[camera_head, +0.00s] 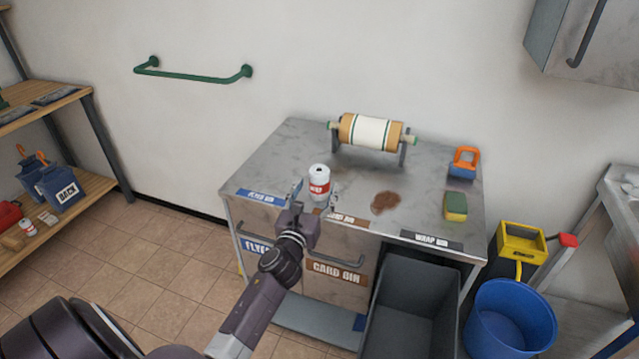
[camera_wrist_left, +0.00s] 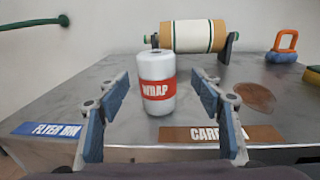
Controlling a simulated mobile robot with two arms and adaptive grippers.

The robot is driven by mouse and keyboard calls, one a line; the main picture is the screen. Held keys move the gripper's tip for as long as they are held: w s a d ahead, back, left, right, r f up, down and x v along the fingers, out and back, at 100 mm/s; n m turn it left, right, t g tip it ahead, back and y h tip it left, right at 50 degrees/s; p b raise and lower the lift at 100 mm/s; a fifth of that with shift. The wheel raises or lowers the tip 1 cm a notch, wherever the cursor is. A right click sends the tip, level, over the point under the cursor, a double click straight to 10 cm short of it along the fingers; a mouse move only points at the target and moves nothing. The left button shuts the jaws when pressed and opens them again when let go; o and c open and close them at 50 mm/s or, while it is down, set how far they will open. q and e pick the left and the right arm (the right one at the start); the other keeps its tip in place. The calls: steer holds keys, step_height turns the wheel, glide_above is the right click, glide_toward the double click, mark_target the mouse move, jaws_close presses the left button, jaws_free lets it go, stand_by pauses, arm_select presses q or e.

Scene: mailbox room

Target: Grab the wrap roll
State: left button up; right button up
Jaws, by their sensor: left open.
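My left gripper (camera_head: 314,196) reaches in over the table's front edge, close to the roll. In the left wrist view my left gripper (camera_wrist_left: 163,120) is open and empty, with a finger on each side of the roll and gaps beside it. My right gripper is not in view.
A large roll on a stand (camera_head: 370,132) is at the table's back. A brown stain (camera_head: 385,202), an orange-handled blue object (camera_head: 464,163) and a green-yellow sponge (camera_head: 455,206) lie right. Below are a grey bin (camera_head: 410,320) and a blue bucket (camera_head: 510,318). A shelf (camera_head: 75,185) stands left.

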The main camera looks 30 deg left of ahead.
mark_target(316, 182)
arm_select(q)
steer(key=x, duration=0.3)
steer(key=p+x, duration=0.1)
steer(key=shift+w+a+r, duration=0.15)
steer(key=shift+a+r, duration=0.15)
steer(key=shift+r, duration=0.1)
steer(key=shift+w+a, duration=0.15)
steer(key=shift+w, duration=0.3)
steer(key=shift+c, duration=0.7)
steer(key=c, duration=0.9)
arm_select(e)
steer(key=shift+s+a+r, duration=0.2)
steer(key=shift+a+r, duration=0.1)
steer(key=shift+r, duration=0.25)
